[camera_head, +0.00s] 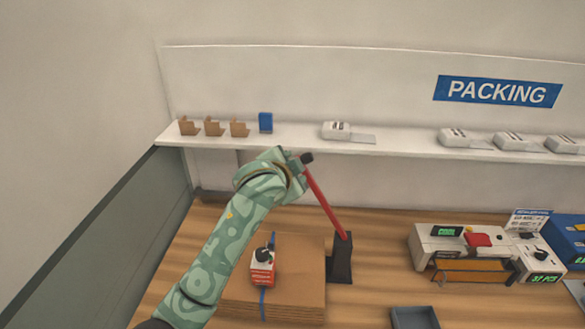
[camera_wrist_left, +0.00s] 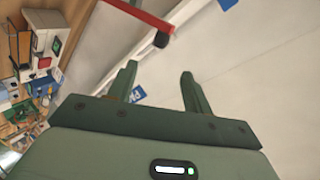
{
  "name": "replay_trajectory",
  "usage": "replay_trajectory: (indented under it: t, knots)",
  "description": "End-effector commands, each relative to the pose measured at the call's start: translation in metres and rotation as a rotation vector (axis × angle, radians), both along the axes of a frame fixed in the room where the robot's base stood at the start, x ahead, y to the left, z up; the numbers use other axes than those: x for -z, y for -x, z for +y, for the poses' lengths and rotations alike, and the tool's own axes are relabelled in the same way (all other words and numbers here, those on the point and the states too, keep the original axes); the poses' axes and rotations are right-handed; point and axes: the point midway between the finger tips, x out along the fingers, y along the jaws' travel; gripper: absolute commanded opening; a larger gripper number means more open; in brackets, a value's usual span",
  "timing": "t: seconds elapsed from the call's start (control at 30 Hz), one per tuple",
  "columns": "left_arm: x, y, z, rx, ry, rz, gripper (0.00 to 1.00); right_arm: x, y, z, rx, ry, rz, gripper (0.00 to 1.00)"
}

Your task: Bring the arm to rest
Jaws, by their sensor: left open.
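My left arm (camera_head: 225,235) comes in from the lower left and reaches up over the wooden table. Its gripper is hidden behind the wrist in the head view. In the left wrist view my left gripper (camera_wrist_left: 157,76) has its two fingers spread apart, with nothing between them. A red bar (camera_head: 325,203) with a black end leans up from a black base beside the wrist. The bar also shows beyond the fingers in the left wrist view (camera_wrist_left: 140,14). I cannot tell whether it touches my arm. My right gripper is in neither view.
Flat cardboard (camera_head: 300,275) lies stacked under my arm, with a red and white item (camera_head: 262,268) on top. A white shelf (camera_head: 290,136) behind carries small items. White devices (camera_head: 440,244) and a grey tray (camera_head: 415,318) are at right. Bare table shows between base and devices.

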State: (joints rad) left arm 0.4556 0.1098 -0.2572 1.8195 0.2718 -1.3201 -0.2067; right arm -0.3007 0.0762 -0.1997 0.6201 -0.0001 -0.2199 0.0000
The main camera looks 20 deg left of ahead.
Motion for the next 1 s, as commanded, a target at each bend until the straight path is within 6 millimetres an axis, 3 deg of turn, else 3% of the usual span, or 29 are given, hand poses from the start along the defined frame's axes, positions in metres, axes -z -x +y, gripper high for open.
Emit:
replay_trajectory:
  t: [0.33,0.47,0.57,0.7,0.8,1.0]
  knots:
    - [0.002,0.001,0.0,-0.001,0.001,0.002,0.5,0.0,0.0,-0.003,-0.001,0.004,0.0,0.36]
    - [0.03,0.024,0.007,-0.027,-0.003,0.046,0.5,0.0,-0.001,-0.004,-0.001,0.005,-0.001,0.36]
    - [0.075,0.07,0.022,-0.077,-0.009,0.124,0.5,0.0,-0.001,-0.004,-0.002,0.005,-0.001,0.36]
    - [0.125,0.151,0.048,-0.172,-0.032,0.238,0.5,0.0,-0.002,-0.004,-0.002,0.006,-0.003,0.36]
    - [0.144,0.2,0.064,-0.228,-0.053,0.302,0.5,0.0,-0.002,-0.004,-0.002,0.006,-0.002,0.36]
    - [0.16,0.284,0.09,-0.324,-0.1,0.407,0.5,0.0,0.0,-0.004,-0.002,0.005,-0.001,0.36]
